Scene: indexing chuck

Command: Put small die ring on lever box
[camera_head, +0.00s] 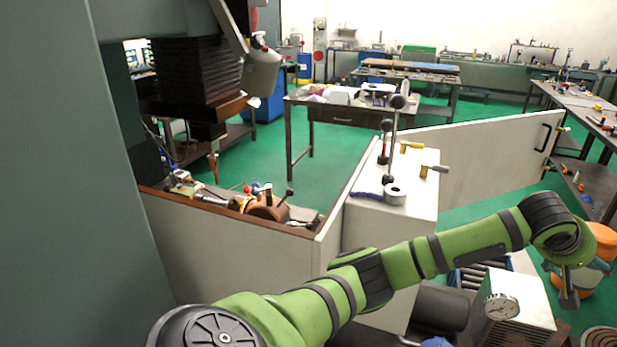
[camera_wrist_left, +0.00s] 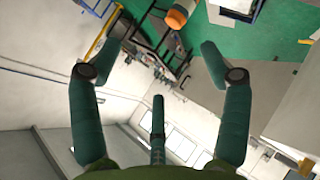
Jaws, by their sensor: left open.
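The lever box (camera_head: 413,212) is a white cabinet with a pale top and upright levers, in the middle of the head view. A small grey ring with a dark hole (camera_head: 395,194) lies on the front of its top; I cannot tell if it is the small die ring. My left arm reaches across to the right. My left gripper (camera_head: 569,287) hangs at the far right, apart from the box. In the left wrist view the left gripper (camera_wrist_left: 165,34) is open, its fingers spread with nothing between them. My right gripper is not in view.
A tall lever with black knobs (camera_head: 394,140) rises from the box. Yellow-handled levers (camera_head: 411,146) stand nearby. An orange and white drum (camera_head: 598,246) is by the left gripper. A white box with a dial gauge (camera_head: 502,307) stands below the arm.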

